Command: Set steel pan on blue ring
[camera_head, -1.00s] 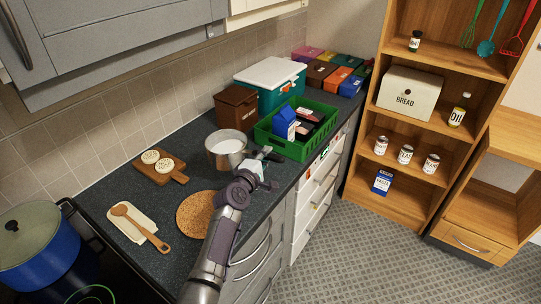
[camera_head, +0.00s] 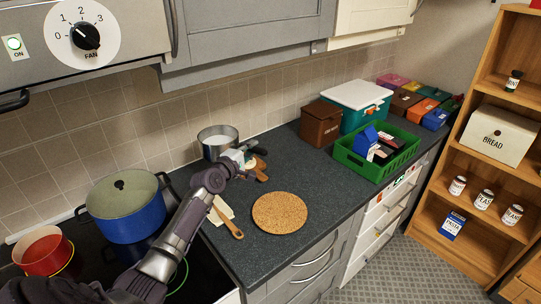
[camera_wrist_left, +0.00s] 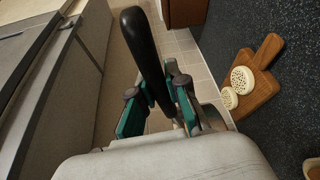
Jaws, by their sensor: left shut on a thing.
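The steel pan (camera_head: 210,150), a shiny round pan with a pale inside, is held up near the tiled wall, in front of the cutting board's far side in the head view. My left gripper (camera_head: 238,158) is shut on its black handle, which shows between the green finger pads in the left wrist view (camera_wrist_left: 143,45). The hob (camera_head: 210,280) is at the lower left. A green ring (camera_head: 185,272) shows on it, partly behind my left arm. I cannot make out a blue ring; my arm and the pots hide parts of the hob. My right gripper is not in view.
A blue pot (camera_head: 130,222) and a red pot (camera_head: 45,255) stand on the hob. A wooden spoon (camera_head: 230,223) on a cloth, a cork mat (camera_head: 280,213) and a cutting board (camera_wrist_left: 262,85) with round crackers lie on the counter. A green crate (camera_head: 375,165) stands farther right.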

